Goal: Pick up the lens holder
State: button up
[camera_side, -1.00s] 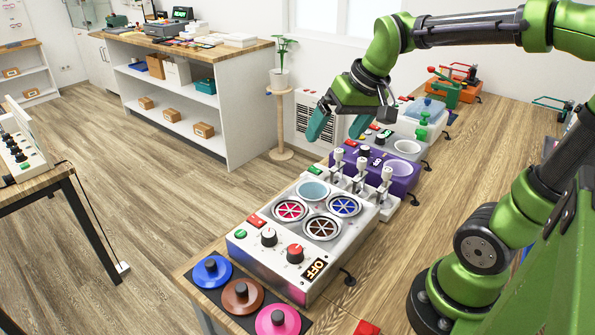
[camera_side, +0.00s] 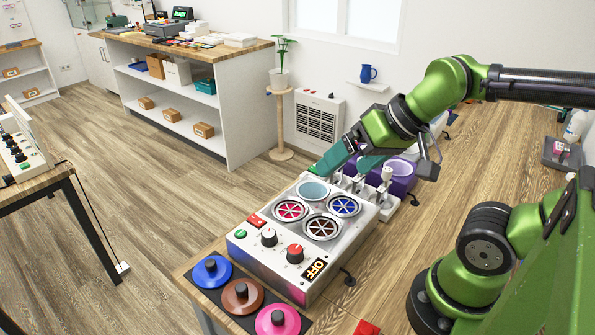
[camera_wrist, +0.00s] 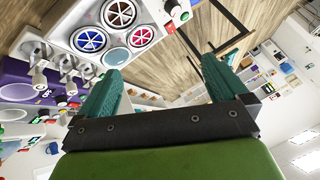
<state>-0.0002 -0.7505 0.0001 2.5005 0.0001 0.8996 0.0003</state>
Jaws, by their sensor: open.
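My gripper (camera_side: 342,170) is open and empty, its teal fingers pointing down over the far edge of a silver test box. It also shows in the wrist view (camera_wrist: 162,70), with floor visible between the fingers. The silver box (camera_side: 267,273) has a pale blue round cup (camera_side: 313,190) and red, blue and brown spoked round windows. A row of upright metal pieces with pale knobs (camera_side: 386,174) stands at its far right side, partly hidden by my fingers. I cannot tell for sure which piece is the lens holder.
Blue (camera_side: 212,270), brown (camera_side: 242,296) and pink (camera_side: 278,321) knobbed discs lie on a black mat in front. A purple box (camera_side: 401,182) stands behind the silver one. An OFF display (camera_side: 314,269) is on the box front.

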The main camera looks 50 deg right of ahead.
dwell(0.3)
jog(key=c, duration=0.8)
jog(key=w+d+g+h, duration=0.1)
jog(key=w+d, duration=0.2)
jog(key=d, duration=0.4)
jog(key=w+d+n+g+h, duration=0.1)
jog(key=w+d, duration=0.2)
jog(key=d, duration=0.4)
jog(key=w+d+g+h, duration=0.1)
jog(key=w+d, duration=0.3)
jog(key=d, duration=0.3)
jog(key=shift+x, duration=8.15)
